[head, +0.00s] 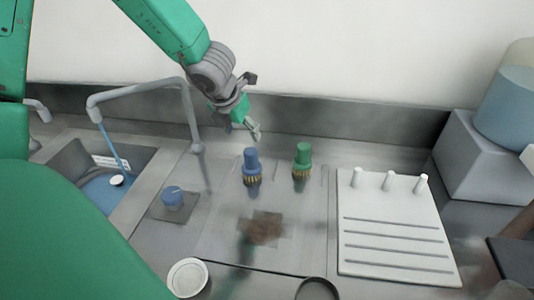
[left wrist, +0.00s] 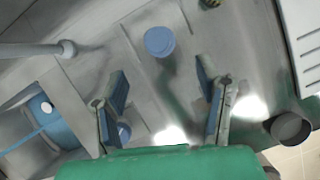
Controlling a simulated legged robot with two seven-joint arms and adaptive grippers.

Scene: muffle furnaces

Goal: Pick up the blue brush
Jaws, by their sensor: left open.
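The blue brush (head: 251,160) stands upright on the grey counter, bristles down. In the left wrist view its round blue top (left wrist: 160,42) is beyond the fingertips, roughly centred between them. My left gripper (head: 246,130) is above and slightly behind the brush in the head view, apart from it. In the left wrist view my left gripper (left wrist: 161,72) has its two fingers spread wide with nothing between them. My right gripper does not show.
A green brush (head: 303,155) stands just right of the blue one. A blue knob (head: 173,196) is front left, near a sink (head: 85,175) and bent faucet (head: 145,88). A white pegged rack (head: 390,225) lies right. A white round dish (head: 187,277) and dark-rimmed cup (head: 317,289) are in front.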

